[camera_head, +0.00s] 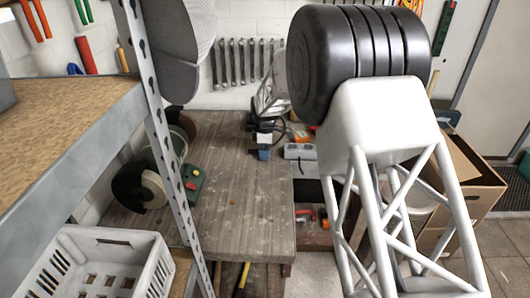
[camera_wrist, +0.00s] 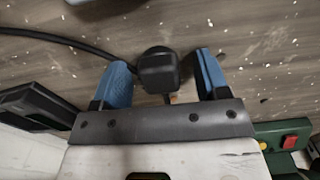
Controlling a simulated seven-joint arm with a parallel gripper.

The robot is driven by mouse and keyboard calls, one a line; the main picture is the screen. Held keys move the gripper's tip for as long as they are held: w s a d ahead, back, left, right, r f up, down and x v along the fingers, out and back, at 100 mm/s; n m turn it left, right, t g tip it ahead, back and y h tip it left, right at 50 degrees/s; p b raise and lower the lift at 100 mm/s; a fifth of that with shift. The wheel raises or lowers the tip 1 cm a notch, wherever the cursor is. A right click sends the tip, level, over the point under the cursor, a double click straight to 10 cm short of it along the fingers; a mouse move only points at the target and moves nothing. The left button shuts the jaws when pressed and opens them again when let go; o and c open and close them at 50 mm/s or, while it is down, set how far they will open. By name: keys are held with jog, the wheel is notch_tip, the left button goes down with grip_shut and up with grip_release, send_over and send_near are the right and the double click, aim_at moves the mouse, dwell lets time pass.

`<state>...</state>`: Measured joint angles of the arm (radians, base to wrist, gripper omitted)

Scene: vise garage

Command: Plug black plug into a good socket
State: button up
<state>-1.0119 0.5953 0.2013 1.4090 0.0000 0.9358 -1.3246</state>
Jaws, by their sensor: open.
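In the wrist view the black plug (camera_wrist: 158,70) lies over the wooden bench top, its black cable running off to the left. My gripper (camera_wrist: 161,62) is open, with one blue finger on each side of the plug and a visible gap to both. In the head view a small blue patch on the bench looks like my gripper's fingertip (camera_head: 263,154); I cannot make out the plug there. A grey power strip with sockets (camera_head: 300,151) lies just right of it. I cannot tell which sockets are good.
The workbench (camera_head: 235,205) has bare room in front. A green tool with a red button (camera_wrist: 290,140) is close at the wrist view's lower right. A metal shelf (camera_head: 75,125) and white crate (camera_head: 95,262) stand left; a cardboard box (camera_head: 465,185) stands right.

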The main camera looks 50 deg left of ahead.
dwell(0.3)
jog(key=c, duration=1)
jog(key=shift+o, duration=0.2)
jog(key=shift+r, duration=0.1)
jog(key=shift+r, duration=0.75)
notch_tip(320, 180, up, 2)
jog(key=s+d, duration=0.3)
jog(key=d, duration=0.1)
jog(key=s+d+r, duration=0.1)
jog(key=s+d, duration=0.2)
jog(key=d, duration=0.2)
jog(key=s+d, duration=0.2)
jog(key=d, duration=0.2)
jog(key=shift+s+d+r, duration=0.15)
jog(key=shift+s+d, duration=0.05)
jog(key=shift+s, duration=0.2)
jog(key=shift+w, duration=0.1)
